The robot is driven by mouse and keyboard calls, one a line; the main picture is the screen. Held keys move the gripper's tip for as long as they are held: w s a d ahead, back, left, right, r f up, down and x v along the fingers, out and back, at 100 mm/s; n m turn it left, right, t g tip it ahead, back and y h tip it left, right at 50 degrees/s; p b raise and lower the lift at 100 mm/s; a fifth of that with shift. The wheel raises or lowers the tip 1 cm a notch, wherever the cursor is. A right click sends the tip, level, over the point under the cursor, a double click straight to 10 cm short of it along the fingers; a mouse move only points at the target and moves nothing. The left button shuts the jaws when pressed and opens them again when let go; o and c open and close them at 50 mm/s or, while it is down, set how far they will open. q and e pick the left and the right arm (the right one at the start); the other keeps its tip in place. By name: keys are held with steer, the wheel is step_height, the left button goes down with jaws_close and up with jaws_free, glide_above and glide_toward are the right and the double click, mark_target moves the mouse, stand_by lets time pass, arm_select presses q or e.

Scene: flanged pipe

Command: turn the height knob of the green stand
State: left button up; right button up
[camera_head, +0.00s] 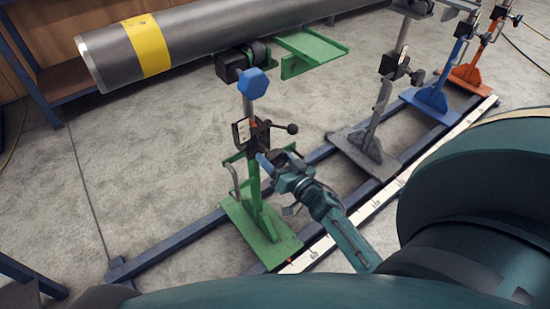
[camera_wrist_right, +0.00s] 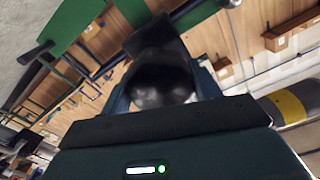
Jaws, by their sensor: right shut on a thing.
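The green stand (camera_head: 254,205) stands upright on a rail frame, with a green foot plate and a post. A black block with a ball-ended lever (camera_head: 291,128) sits partway up the post, and a blue hexagonal piece (camera_head: 252,83) is near its top. My right gripper (camera_head: 272,163) reaches the post from the right, just below the lever. In the right wrist view it is shut on a dark round knob (camera_wrist_right: 160,80) between its fingers; in the head view the gripper largely hides this knob. My left gripper is not in view.
A grey pipe (camera_head: 205,38) with a yellow band (camera_head: 147,45) lies above at the back left. A grey stand (camera_head: 368,140), a blue stand (camera_head: 437,92) and an orange stand (camera_head: 474,70) follow along the rails. Open concrete floor lies left.

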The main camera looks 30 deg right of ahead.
steer(key=shift+c, duration=0.9)
steer(key=n, duration=0.6)
steer(key=shift+a+n+p, duration=0.1)
steer(key=shift+n+p, duration=0.2)
steer(key=shift+p, duration=0.05)
steer(key=n, duration=0.3)
steer(key=shift+f+n, duration=0.1)
steer(key=shift+n, duration=0.2)
steer(key=n, duration=0.3)
steer(key=shift+a+n+b, duration=0.1)
steer(key=shift+n+b, duration=0.25)
steer(key=shift+n, duration=0.05)
steer(key=n+b, duration=0.1)
steer(key=n, duration=0.3)
steer(key=shift+f+n, duration=0.1)
steer(key=shift+n, duration=0.8)
